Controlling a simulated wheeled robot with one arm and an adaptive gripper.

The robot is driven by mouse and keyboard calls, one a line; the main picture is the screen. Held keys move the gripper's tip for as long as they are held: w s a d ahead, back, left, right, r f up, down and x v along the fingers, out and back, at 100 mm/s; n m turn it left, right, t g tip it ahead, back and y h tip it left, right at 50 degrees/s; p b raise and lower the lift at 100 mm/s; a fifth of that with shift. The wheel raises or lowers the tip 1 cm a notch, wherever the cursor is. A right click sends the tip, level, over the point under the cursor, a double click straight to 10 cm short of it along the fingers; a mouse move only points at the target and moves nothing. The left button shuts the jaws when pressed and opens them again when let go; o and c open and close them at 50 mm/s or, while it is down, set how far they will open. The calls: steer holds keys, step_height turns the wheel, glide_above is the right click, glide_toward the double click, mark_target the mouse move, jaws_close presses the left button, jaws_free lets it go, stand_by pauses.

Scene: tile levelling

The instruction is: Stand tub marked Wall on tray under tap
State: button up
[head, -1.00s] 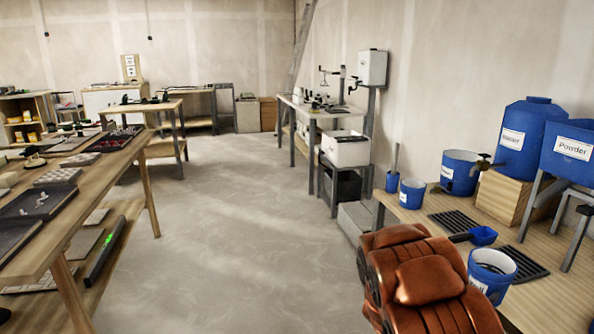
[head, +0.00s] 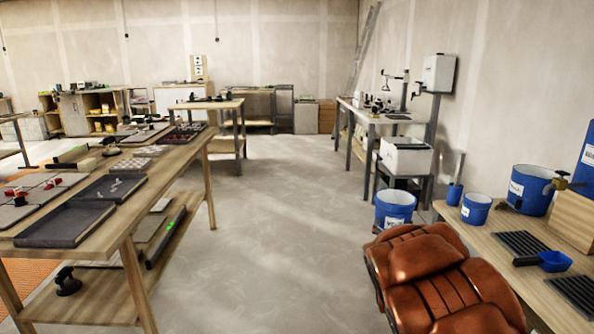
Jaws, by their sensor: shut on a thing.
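A blue tub (head: 395,208) with a white label hangs over the floor left of the bench, just beyond my copper-brown arm. Its label is too small to read now. My gripper is mostly hidden behind my arm, with the tub at its end. A brass tap (head: 556,184) comes off the blue water barrel (head: 587,165), which is cut by the right edge. Another labelled blue tub (head: 518,190) stands close by the tap. A black slatted tray (head: 521,243) lies on the bench in front, and a second black tray (head: 578,292) lies nearer.
The wooden bench (head: 485,236) also carries a small blue bucket (head: 476,210), a blue holder (head: 455,194) with an upright handle, and a blue scoop (head: 555,261) near the trays. A long worktable (head: 180,165) stands left. Open concrete floor (head: 285,230) lies between.

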steer(key=w+a+r+n+y, duration=0.1)
steer(key=a+r+n+y, duration=0.1)
steer(key=a, duration=0.7)
steer(key=shift+w+a+r+n+y+p, duration=0.2)
steer(key=shift+a+r+n+y+p, duration=0.15)
steer(key=shift+r+y, duration=0.55)
step_height(320, 180, up, 22)
steer(key=p, duration=2.3)
steer(key=shift+d+r, duration=0.1)
steer(key=shift+r, duration=0.15)
